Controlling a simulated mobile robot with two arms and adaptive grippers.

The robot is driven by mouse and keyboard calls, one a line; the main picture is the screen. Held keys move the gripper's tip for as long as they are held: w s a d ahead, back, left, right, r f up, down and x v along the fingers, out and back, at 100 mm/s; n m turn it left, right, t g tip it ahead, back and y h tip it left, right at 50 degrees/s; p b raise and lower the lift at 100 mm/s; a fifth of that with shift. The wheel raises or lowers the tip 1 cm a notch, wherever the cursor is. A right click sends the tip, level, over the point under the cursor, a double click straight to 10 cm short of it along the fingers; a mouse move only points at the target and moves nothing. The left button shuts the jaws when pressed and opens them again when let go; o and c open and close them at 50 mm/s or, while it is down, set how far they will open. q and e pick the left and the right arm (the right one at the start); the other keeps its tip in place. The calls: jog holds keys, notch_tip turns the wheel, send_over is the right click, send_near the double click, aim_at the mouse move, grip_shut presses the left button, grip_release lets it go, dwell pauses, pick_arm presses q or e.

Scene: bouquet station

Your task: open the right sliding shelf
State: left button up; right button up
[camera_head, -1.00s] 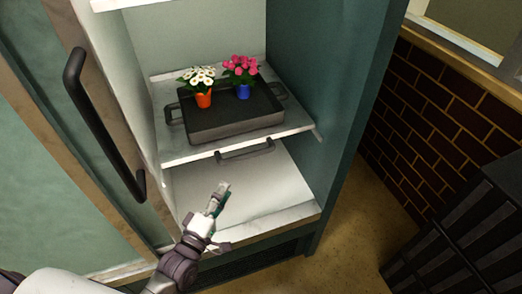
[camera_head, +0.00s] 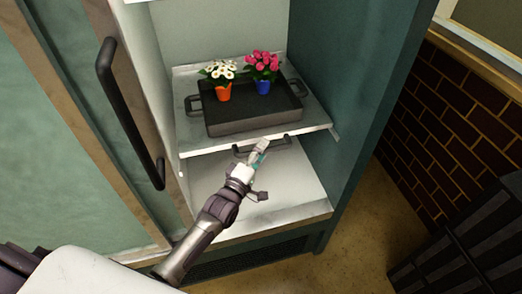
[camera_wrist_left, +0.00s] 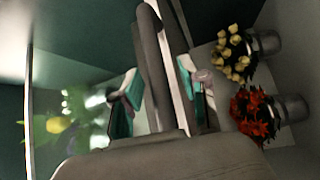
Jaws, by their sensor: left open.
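The sliding shelf (camera_head: 190,102) is a pale board inside the right section of the cabinet. It has a dark bar handle (camera_head: 285,141) under its front edge. My left gripper (camera_head: 259,153) is open at the handle, and its fingers overlap the handle's left part in the head view. In the left wrist view my open gripper (camera_wrist_left: 160,92) shows teal finger pads on either side of a grey shape; I cannot tell whether they touch it. My right gripper is not in view.
A dark tray (camera_head: 254,124) on the shelf holds white flowers in an orange pot (camera_head: 223,92) and pink flowers in a blue pot (camera_head: 263,87). A tall dark handle (camera_head: 130,120) stands left. The wrist view shows red flowers (camera_wrist_left: 254,114) and yellow flowers (camera_wrist_left: 232,56) in metal pots.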

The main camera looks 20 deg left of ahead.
pick_arm(q)
grip_shut()
dwell(0.3)
jog(key=shift+s+d, duration=0.1)
jog(key=shift+s+d, duration=0.15)
jog(key=shift+s, duration=0.1)
jog(key=s+d+p, duration=0.2)
jog(key=s+d, duration=0.7)
jog(key=s, duration=0.5)
jog(key=s+d+p, duration=0.3)
jog(key=s+d, duration=0.7)
jog(key=s, duration=0.4)
jog(key=shift+s+p, duration=0.15)
jog(key=shift+p, duration=0.15)
jog(key=shift+f, duration=0.1)
